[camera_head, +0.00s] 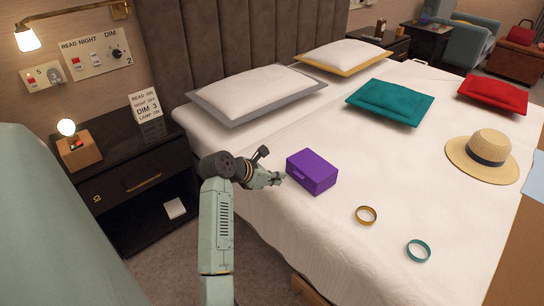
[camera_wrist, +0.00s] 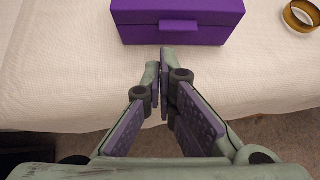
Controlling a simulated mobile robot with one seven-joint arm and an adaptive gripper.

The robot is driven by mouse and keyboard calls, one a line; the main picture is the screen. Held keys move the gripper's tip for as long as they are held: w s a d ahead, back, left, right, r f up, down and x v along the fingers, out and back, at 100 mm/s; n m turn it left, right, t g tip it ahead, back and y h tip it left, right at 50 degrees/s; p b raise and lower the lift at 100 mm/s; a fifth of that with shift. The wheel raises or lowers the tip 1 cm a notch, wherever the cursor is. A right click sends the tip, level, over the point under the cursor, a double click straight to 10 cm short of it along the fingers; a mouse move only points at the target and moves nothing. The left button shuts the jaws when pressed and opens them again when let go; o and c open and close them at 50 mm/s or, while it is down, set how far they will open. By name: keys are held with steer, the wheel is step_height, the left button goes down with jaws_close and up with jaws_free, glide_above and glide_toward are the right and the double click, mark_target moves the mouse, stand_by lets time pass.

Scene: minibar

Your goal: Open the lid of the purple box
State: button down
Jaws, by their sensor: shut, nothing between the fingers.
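The purple box (camera_head: 312,172) sits on the white bed near its left edge, with its lid down. In the wrist view the box (camera_wrist: 140,31) fills the top, and a small purple tab (camera_wrist: 178,26) juts from the middle of its front. My gripper (camera_head: 281,177) is at the left side of the box in the head view. In the wrist view my gripper (camera_wrist: 164,55) has its fingertips together, pointing at the box front just below the tab. Nothing is between the fingers. I cannot tell whether the tips touch the box.
On the bed (camera_head: 250,160) lie a gold ring (camera_head: 366,215), a teal ring (camera_head: 418,251), a straw hat (camera_head: 484,156) and several pillows, including a teal one (camera_head: 390,101). A dark nightstand (camera_head: 130,170) stands left of the bed. The bed around the box is clear.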

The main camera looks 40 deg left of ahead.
steer(key=x, duration=0.5)
steer(key=shift+w+p, duration=0.2)
steer(key=shift+p, duration=0.1)
steer(key=shift+r, duration=0.1)
